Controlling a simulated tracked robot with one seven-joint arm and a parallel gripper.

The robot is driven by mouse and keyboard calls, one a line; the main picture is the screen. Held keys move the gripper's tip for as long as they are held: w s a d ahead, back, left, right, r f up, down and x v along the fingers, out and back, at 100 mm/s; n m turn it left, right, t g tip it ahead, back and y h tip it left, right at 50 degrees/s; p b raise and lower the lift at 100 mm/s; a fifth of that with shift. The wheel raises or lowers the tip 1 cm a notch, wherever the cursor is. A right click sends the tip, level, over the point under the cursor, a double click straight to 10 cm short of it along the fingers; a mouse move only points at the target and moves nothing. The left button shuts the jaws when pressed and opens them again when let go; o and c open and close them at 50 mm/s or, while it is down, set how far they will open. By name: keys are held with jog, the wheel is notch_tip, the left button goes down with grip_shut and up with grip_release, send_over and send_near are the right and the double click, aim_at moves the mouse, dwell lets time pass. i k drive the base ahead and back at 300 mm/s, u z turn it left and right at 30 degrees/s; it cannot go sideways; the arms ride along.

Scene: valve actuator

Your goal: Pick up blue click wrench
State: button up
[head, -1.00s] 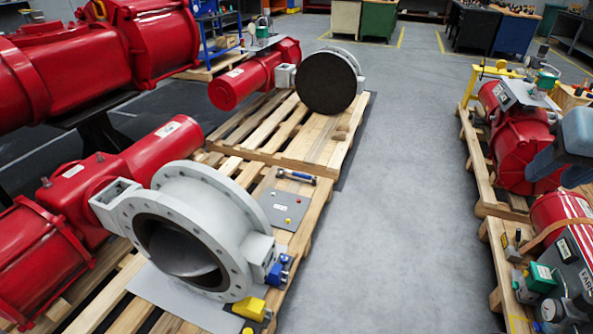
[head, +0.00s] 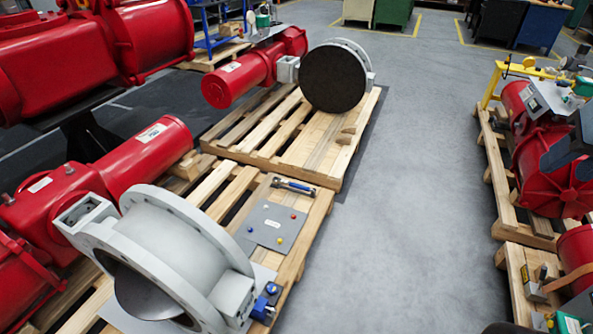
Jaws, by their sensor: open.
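The blue click wrench (head: 293,185) lies on the near wooden pallet, close to its far end. It is a small, slim tool with a blue handle and a dark metal end, lying roughly crosswise. It lies just beyond a grey plate (head: 268,226) with small coloured knobs. It looks unobstructed from above. I cannot make out my gripper in the head view; a dark blue-grey part at the right edge may belong to my arm, but no fingertips show.
A large grey valve ring (head: 190,240) with a red actuator (head: 110,180) fills the lower left. A second pallet (head: 310,165) with a dark-faced valve (head: 333,79) stands behind. Clear grey floor (head: 420,160) runs between the left pallets and the equipment on the right.

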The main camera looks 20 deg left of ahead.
aim_at(276, 180)
jog(key=z, duration=0.05)
jog(key=i, duration=3.2)
jog(key=u, duration=2.45)
